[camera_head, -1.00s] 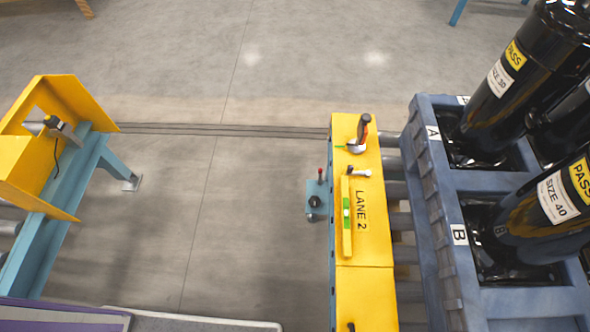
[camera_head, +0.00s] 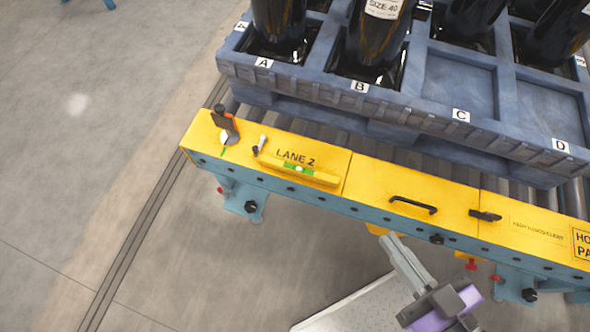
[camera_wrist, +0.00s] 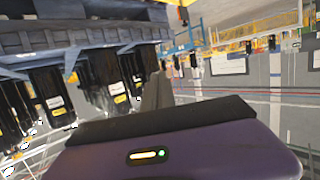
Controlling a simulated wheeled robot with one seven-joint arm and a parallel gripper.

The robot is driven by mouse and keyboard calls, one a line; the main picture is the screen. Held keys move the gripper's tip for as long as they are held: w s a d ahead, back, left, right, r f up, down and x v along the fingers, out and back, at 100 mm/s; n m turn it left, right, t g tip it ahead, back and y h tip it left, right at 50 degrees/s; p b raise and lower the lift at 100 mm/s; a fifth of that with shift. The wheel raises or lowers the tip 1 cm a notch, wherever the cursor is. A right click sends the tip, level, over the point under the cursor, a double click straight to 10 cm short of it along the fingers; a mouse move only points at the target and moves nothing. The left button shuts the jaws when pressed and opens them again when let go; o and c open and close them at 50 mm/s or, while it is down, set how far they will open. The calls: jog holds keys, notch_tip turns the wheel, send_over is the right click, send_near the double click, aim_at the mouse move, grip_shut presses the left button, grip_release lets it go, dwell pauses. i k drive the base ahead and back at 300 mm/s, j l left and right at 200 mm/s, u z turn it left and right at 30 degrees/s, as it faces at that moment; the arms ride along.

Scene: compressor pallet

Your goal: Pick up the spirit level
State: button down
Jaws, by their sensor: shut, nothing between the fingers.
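The spirit level (camera_head: 320,178) is a slim yellow bar with a bright green vial. It lies on the yellow top of the Lane 2 conveyor rail (camera_head: 365,172), along its near edge below the "LANE 2" lettering. My gripper (camera_head: 396,247) shows in the head view as pale grey fingers, shut and empty. It is below and to the right of the level, on the near side of the rail and well apart from it. In the wrist view my gripper (camera_wrist: 157,88) shows beyond its purple housing; the level is not seen there.
The blue pallet (camera_head: 400,112) with black compressors stands behind. Open floor lies left.

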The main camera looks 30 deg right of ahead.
aim_at(286, 167)
jog(key=u, duration=1.45)
jog(key=i+j+u, duration=0.1)
jog(key=i, duration=1.45)
jog(key=i+z, duration=0.1)
jog(key=i, duration=0.5)
jog(key=i+z, duration=0.1)
jog(key=i, duration=0.5)
jog(key=i+j+z, duration=0.15)
jog(key=i, duration=0.45)
jog(key=i+l+z, duration=0.15)
jog(key=i+z, duration=0.8)
jog(key=i+j+z, duration=0.15)
jog(key=i+z, duration=0.4)
jog(key=z, duration=0.75)
jog(key=i+z, duration=0.15)
jog(key=z, duration=0.3)
jog(key=j+z, duration=0.15)
jog(key=z, duration=2.25)
jog(key=i+j, duration=0.05)
